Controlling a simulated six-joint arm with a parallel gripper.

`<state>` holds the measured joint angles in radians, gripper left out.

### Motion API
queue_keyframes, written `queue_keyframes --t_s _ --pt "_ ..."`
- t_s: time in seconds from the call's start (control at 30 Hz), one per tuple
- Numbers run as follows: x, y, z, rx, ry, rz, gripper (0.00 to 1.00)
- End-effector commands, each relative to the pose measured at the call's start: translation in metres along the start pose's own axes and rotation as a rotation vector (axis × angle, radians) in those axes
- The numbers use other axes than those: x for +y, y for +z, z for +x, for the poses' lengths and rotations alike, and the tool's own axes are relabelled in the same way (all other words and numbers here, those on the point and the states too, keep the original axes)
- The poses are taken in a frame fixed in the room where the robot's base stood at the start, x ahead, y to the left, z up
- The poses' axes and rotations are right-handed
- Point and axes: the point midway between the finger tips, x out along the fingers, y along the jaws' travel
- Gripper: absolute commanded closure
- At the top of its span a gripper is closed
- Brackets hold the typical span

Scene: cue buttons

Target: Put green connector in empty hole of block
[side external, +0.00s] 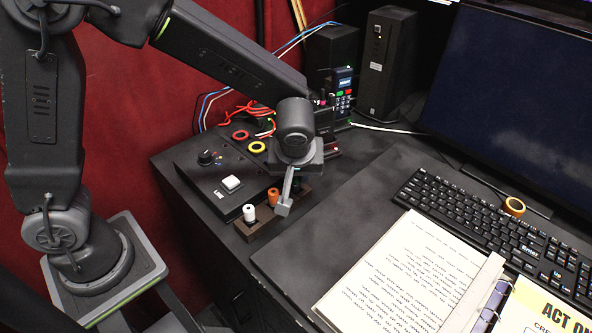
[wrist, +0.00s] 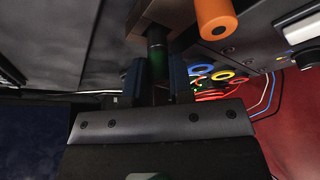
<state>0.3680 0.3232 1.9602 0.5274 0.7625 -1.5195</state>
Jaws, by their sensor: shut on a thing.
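The brown block (side external: 258,226) sits near the desk's edge. A white connector (side external: 249,213) and an orange connector (side external: 273,197) stand upright in it. My gripper (side external: 284,206) is over the block's right part, beside the orange connector, and hides what is under it. In the wrist view the gripper is shut on the dark green connector (wrist: 156,67), held between its two fingers. The connector's black end points at the block (wrist: 165,10); I cannot tell whether it is inside a hole. The orange connector (wrist: 215,18) shows close to the right.
A black control box (side external: 215,178) with a white button and a knob lies just behind the block. Red and yellow rings (side external: 256,147) and loose cables are further back. A keyboard (side external: 480,215) and an open binder (side external: 410,275) lie to the right.

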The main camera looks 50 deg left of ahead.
Motion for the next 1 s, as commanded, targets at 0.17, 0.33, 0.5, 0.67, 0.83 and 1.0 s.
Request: queue_keyframes --t_s 0.17,0.33,0.5,0.67,0.83,1.0 --pt "0.000 0.001 0.003 0.000 0.000 0.001 1.00" --pt "0.000 0.003 0.006 0.000 0.000 0.001 1.00" --pt "0.000 0.004 0.010 0.000 -0.001 0.001 1.00" --pt "0.000 0.005 0.011 0.000 -0.001 0.001 1.00" --pt "0.000 0.004 0.011 0.000 0.000 0.000 1.00" --pt "0.000 0.004 0.011 0.000 0.000 0.000 0.76"
